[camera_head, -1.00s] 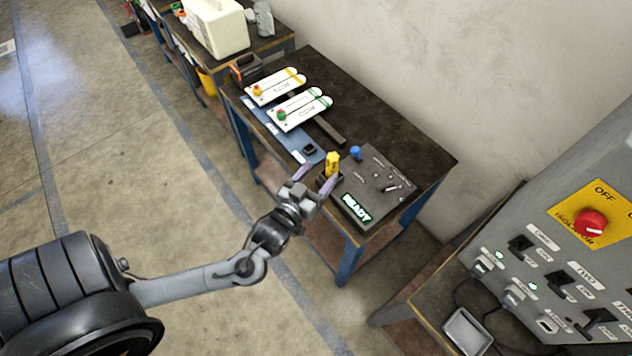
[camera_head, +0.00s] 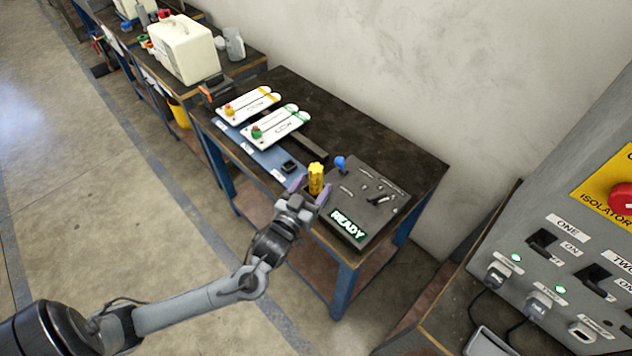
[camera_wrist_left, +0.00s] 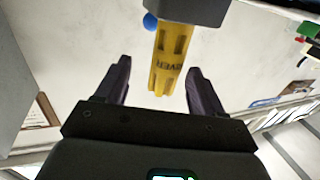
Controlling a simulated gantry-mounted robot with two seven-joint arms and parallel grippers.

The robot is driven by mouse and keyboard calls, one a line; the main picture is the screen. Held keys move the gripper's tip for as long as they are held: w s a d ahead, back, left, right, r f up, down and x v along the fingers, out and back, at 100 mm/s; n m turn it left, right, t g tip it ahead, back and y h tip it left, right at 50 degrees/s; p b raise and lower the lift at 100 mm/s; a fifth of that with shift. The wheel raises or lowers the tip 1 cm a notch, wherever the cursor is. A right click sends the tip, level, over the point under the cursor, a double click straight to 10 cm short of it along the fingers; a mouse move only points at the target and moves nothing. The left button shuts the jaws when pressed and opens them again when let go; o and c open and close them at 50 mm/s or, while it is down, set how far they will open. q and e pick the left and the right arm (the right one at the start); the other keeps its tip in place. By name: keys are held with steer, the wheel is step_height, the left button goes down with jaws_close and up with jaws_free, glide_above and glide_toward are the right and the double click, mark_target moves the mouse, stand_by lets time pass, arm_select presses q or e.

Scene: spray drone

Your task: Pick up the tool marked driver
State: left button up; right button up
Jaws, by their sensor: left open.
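The driver is a yellow ribbed tool (camera_head: 316,179) standing upright at the front left of a dark grey box with a lit READY sign. In the left wrist view the yellow handle (camera_wrist_left: 168,62) shows lettering ending in "VER", and its other end goes into a dark block (camera_wrist_left: 185,10). My left gripper (camera_head: 309,190) is open, with its purple-grey fingers on either side of the handle. In the left wrist view the fingers (camera_wrist_left: 158,82) stand apart from the handle with gaps on both sides. My right gripper is out of view.
The grey READY box (camera_head: 368,205) has a blue knob (camera_head: 340,163) at its back. Two white panels with coloured knobs (camera_head: 275,127) lie on a blue mat to the left. A grey isolator cabinet (camera_head: 590,230) stands at right. The table's back right is clear.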

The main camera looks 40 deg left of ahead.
mark_target(318, 172)
arm_select(q)
steer(key=shift+a+b+x, duration=0.2)
steer(key=shift+b+x, duration=0.05)
steer(key=shift+x, duration=1.05)
steer(key=shift+a+b+x, duration=0.15)
steer(key=shift+b+x, duration=0.1)
steer(key=shift+x, duration=1.1)
steer(key=shift+s+r, duration=0.1)
steer(key=c, duration=1.2)
steer(key=shift+c, duration=0.3)
steer(key=shift+r, duration=0.1)
jaws_close()
